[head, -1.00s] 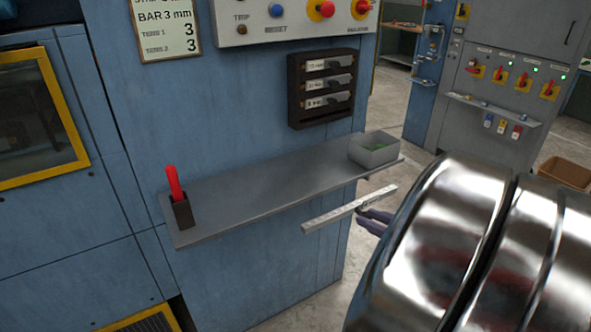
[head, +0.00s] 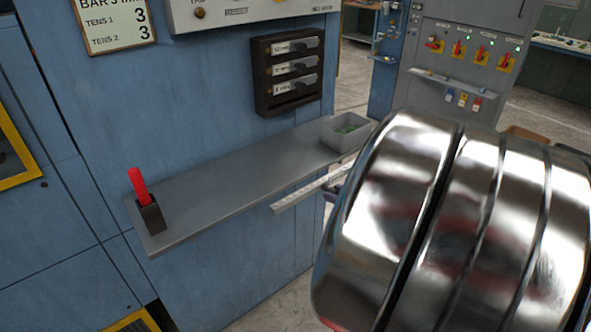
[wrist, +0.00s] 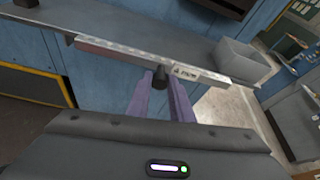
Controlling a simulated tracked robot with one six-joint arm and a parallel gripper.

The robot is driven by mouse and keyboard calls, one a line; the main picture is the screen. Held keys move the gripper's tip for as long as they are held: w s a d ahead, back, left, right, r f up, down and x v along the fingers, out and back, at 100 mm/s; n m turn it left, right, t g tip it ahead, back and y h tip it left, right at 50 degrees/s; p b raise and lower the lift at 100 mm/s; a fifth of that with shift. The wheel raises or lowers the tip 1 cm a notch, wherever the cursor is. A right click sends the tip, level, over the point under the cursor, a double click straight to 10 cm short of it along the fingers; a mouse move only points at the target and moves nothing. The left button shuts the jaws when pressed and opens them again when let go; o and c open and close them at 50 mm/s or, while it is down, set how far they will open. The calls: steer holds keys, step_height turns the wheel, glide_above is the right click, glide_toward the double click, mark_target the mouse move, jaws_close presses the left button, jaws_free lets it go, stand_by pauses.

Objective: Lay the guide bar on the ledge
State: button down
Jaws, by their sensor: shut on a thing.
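The guide bar (head: 303,193) is a pale, narrow metal bar with a row of marks. In the wrist view the bar (wrist: 125,51) lies across the picture in front of my gripper (wrist: 162,78), whose purple fingers are shut on a dark stub at its near side. A white label shows on the bar's right part. The ledge (head: 215,190) is a long grey shelf on the blue machine, also visible in the wrist view (wrist: 150,24). In the head view the bar is by the ledge's front edge; contact cannot be told. My shiny arm hides most of my gripper there.
A dark rack (head: 288,72) with labelled bars hangs above. The ledge's middle is clear.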

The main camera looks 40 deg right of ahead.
steer(key=r+x, duration=0.1)
steer(key=x, duration=1)
steer(key=shift+w+a, duration=0.4)
steer(key=shift+w, duration=0.15)
stand_by(0.5)
steer(key=shift+r, duration=0.15)
steer(key=shift+w+f, duration=0.1)
steer(key=shift+f, duration=0.15)
stand_by(1.4)
steer(key=c, duration=1.5)
jaws_free()
